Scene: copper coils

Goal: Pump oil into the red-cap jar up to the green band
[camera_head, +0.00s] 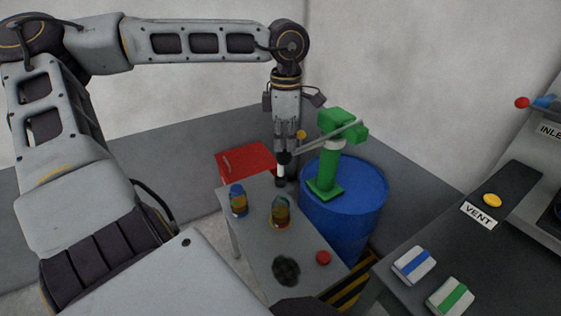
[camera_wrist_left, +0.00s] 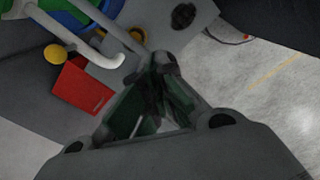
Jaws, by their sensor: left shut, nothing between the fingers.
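A green hand pump (camera_head: 329,172) stands on a blue drum (camera_head: 345,212), with a pale lever rod (camera_head: 335,138) slanting out to the left. A jar with amber liquid (camera_head: 281,211) stands on the small grey table; its band is too small to make out. A red cap (camera_head: 323,257) lies apart near the table's front right. My left gripper (camera_head: 284,157) points down beside the pump, shut and empty, near the rod's left end. Its closed fingers (camera_wrist_left: 163,68) show in the left wrist view, close to a white bent pipe (camera_wrist_left: 82,46). My right gripper is out of view.
A blue-cap jar (camera_head: 237,201) stands left of the amber jar. A round dark mesh piece (camera_head: 286,270) is at the table's front. A red panel (camera_head: 244,162) is behind the table. A console with a VENT label (camera_head: 478,215) stands at the right.

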